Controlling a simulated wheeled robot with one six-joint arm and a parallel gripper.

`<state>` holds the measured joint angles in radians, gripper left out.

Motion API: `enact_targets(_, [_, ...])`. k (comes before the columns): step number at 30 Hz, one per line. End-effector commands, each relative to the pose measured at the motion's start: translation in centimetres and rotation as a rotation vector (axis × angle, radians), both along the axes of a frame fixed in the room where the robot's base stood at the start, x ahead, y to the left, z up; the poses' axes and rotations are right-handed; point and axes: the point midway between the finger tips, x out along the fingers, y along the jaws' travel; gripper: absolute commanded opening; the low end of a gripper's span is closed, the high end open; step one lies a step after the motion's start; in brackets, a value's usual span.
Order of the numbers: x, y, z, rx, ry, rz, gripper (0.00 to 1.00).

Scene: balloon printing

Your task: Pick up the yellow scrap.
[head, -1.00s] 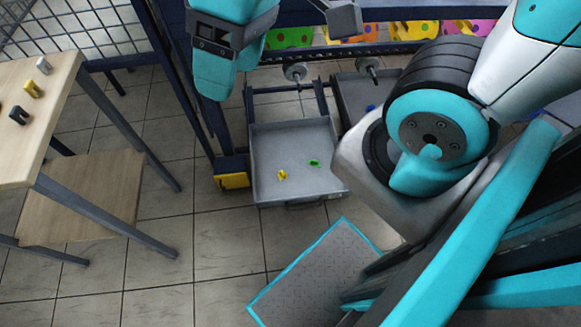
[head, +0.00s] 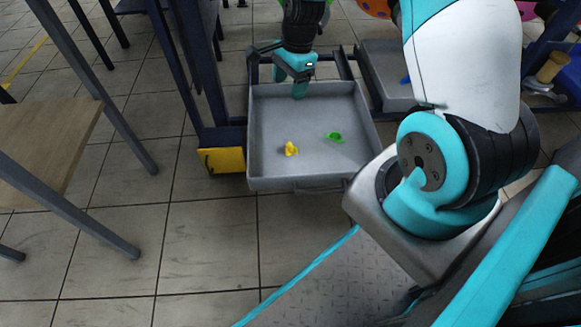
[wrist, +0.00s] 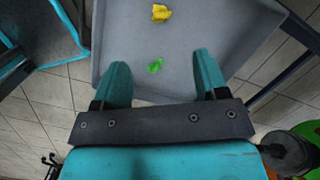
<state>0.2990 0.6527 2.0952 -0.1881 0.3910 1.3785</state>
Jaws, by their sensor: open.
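The yellow scrap (head: 291,149) lies on the floor of a grey tray (head: 262,180), left of the green scrap (head: 335,137). In the wrist view the yellow scrap (wrist: 161,13) is at the top, beyond the green scrap (wrist: 155,65). My gripper (head: 300,92) is over the far edge of the tray in the head view, apart from both scraps.
A yellow block (head: 222,161) on a dark post stands close to the tray's left side. A second grey tray (head: 385,85) with a blue piece is at the back right. A wooden table (head: 50,145) stands at the left. Tiled floor is clear in front of the tray.

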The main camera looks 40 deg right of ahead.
Motion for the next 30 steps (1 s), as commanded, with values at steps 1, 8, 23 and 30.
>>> enact_targets(1, [0.0, -0.9, -3.5, -0.003, 0.015, -0.059, 0.67])
enact_targets(8, [0.1, -2.9, -7.8, -0.012, 0.044, -0.204, 0.67])
enact_targets(23, [0.3, -1.4, -18.0, -0.013, 0.046, -0.208, 0.67])
enact_targets(30, [0.5, -1.2, -19.3, -0.013, 0.044, -0.207, 0.67])
